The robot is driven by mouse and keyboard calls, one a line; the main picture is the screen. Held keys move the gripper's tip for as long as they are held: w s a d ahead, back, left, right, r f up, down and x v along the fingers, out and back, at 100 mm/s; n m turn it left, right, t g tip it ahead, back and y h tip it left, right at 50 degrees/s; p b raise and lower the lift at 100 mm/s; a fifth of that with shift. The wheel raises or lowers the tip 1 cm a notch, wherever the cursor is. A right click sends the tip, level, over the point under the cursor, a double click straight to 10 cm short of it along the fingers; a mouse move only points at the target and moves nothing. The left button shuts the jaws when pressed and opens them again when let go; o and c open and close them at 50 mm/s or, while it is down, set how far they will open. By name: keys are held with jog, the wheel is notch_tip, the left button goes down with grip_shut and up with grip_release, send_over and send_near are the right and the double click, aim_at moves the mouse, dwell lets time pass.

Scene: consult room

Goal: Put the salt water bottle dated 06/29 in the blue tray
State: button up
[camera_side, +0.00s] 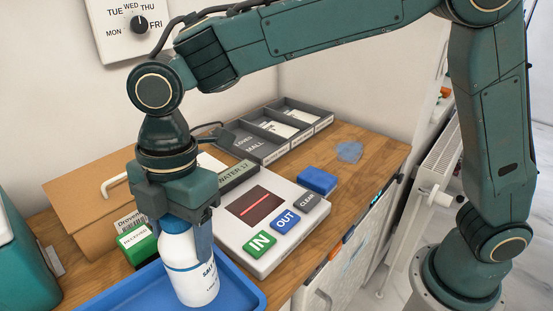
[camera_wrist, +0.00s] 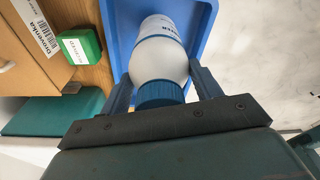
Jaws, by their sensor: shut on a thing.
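A white bottle (camera_side: 189,268) with a blue cap and a label starting "SAL" is upright in my gripper (camera_side: 186,225). In the wrist view the bottle (camera_wrist: 160,50) sits between both fingers of my gripper (camera_wrist: 158,85), with its blue cap toward the palm. My gripper is shut on it. The blue tray (camera_side: 247,287) lies below and around the bottle in the side view, and its rim (camera_wrist: 203,30) shows in the wrist view. I cannot tell whether the bottle's base touches the tray floor. No date is readable on the label.
A device (camera_side: 270,220) with IN, OUT and CLEAR buttons stands right of the bottle. A green box (camera_side: 137,244) and a brown drawer box (camera_side: 88,208) are at left. A grey divided organizer (camera_side: 262,147) is at the back. Bare wood (camera_side: 365,175) lies at right.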

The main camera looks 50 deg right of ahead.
jog(key=shift+f, duration=1.95)
jog(key=o, duration=1.8)
jog(key=shift+o, duration=0.2)
jog(key=r, duration=0.3)
jog(key=d+r, duration=0.1)
jog(key=r, duration=0.7)
jog(key=shift+w+d, duration=0.15)
jog(key=shift+d+r, duration=0.1)
jog(key=shift+r, duration=0.5)
